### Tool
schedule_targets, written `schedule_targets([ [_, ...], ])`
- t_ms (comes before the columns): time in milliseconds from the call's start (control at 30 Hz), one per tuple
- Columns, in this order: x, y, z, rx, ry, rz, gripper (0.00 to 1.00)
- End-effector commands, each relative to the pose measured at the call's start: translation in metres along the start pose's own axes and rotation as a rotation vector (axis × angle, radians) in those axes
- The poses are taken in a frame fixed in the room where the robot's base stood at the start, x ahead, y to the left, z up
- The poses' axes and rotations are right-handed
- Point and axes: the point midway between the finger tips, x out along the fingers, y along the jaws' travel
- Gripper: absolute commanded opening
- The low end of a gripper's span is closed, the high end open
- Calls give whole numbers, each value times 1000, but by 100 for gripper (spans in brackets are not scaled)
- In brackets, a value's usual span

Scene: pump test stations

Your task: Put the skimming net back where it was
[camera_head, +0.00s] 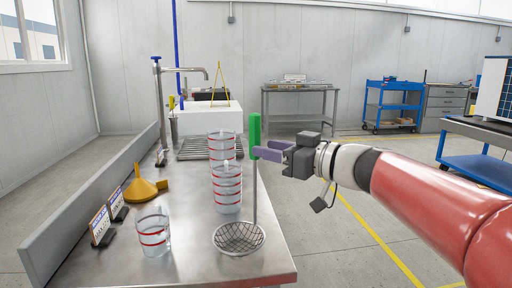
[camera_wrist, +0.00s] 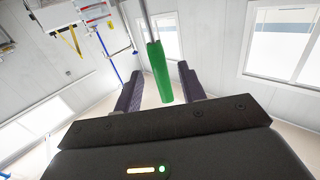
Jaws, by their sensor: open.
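The skimming net has a green handle (camera_head: 255,130), a thin grey upright shaft and a round mesh bowl (camera_head: 238,238). The bowl is at the front right of the steel counter, apparently on its top. My gripper (camera_head: 264,152) is at the lower part of the handle, coming from the right. In the wrist view the green handle (camera_wrist: 159,75) lies between the two spread fingers of my gripper (camera_wrist: 158,84), with gaps visible on both sides. The gripper is open and not clamped on it.
On the steel counter (camera_head: 185,262) stand clear red-banded beakers (camera_head: 227,188), another beaker (camera_head: 153,232), a yellow funnel (camera_head: 143,186) and small sign cards (camera_head: 101,227). A tap (camera_head: 160,100) and white basin (camera_head: 208,119) are behind. The floor right of the counter is open.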

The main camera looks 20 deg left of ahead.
Motion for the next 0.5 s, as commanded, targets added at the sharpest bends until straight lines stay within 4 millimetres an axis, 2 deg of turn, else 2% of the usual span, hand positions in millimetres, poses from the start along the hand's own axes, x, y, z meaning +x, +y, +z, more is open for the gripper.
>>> schedule_targets([
  [33,-13,1,0,0,1,5,40],
  [200,-45,0,0,0,0,3,40],
  [333,-60,0,0,0,0,2,40],
  [500,-68,0,0,1,0,0,40],
])
